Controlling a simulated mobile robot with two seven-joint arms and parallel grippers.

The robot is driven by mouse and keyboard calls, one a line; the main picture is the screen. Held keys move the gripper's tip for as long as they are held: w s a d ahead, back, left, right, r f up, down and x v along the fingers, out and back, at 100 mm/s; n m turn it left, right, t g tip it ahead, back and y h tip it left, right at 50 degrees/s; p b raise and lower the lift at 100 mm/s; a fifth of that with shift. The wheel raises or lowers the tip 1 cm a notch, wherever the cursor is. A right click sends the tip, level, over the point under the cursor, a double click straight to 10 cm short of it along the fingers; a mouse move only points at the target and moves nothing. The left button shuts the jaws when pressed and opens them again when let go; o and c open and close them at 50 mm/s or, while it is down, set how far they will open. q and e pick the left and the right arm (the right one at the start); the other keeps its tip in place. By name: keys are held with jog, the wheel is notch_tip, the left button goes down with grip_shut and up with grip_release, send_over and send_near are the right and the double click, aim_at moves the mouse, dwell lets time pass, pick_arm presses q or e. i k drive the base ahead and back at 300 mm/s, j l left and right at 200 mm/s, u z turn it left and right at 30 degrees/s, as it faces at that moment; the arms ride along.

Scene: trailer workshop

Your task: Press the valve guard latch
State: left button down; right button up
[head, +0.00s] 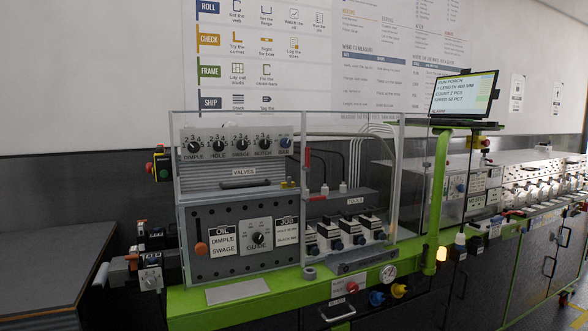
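A clear guard (390,135) encloses the machine in the middle of the head view. Behind it is a grey panel with a row of knobs (219,146) marked DIMPLE, HOLE, SWAGE, NOTCH and BAR. Below them is a VALVES label (244,172) above a dark handle-like bar (246,183). Small yellow pieces (288,184) sit at the right end of this section. I cannot tell which part is the valve guard latch. Neither of my grippers is in view.
A green bench frame (190,303) carries the machine, with a gauge (388,273) at its front. A dark table (45,270) is at far left.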

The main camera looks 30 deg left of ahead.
aim_at(306, 167)
jog(key=u, duration=1)
